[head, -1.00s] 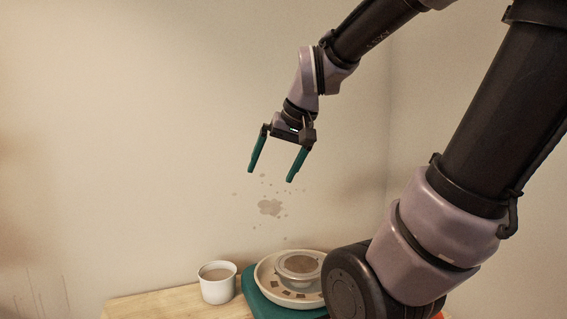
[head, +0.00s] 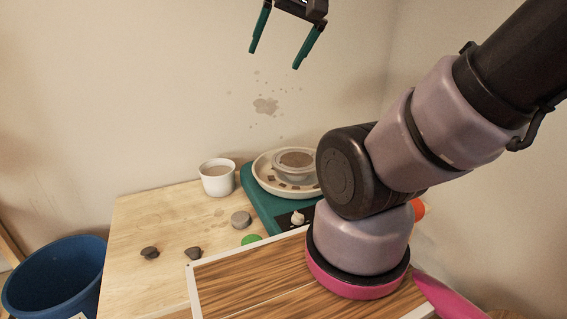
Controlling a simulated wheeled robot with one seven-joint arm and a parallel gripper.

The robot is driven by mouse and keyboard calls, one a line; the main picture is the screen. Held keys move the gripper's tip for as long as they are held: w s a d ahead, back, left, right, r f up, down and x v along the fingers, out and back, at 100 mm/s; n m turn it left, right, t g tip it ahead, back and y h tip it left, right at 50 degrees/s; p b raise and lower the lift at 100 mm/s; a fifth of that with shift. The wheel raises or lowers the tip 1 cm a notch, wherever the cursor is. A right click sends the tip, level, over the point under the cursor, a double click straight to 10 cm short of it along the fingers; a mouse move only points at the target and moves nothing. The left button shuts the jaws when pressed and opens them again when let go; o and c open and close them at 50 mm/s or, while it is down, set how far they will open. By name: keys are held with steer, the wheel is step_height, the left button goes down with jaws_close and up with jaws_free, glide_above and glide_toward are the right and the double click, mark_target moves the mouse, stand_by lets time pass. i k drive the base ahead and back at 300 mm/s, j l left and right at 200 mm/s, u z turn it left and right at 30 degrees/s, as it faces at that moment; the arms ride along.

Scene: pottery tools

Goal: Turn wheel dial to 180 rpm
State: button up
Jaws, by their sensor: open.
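The pottery wheel (head: 262,205) is a teal base at the back of the table, with a pale round splash pan (head: 262,178) and a bowl-shaped piece (head: 295,160) on it. A small pale knob, the dial (head: 297,217), sits on a dark panel at the base's front. Its setting is too small to read. My arm hides the right part of the wheel. My gripper (head: 273,58) is open and empty, high above the wheel in front of the wall, with teal fingers pointing down, well apart from the dial.
A white cup of brownish liquid (head: 217,178) stands left of the wheel. A grey round piece (head: 241,219), a green round thing (head: 251,240) and two dark lumps (head: 149,252) (head: 193,253) lie in front. A blue bucket (head: 55,275) stands left of the table (head: 150,215).

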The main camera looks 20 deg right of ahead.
mark_target(296, 219)
steer(key=j+z, duration=0.2)
steer(key=j, duration=0.25)
steer(key=k+j+z, duration=0.25)
steer(key=j, duration=0.15)
steer(key=j+z, duration=0.2)
steer(key=j, duration=0.2)
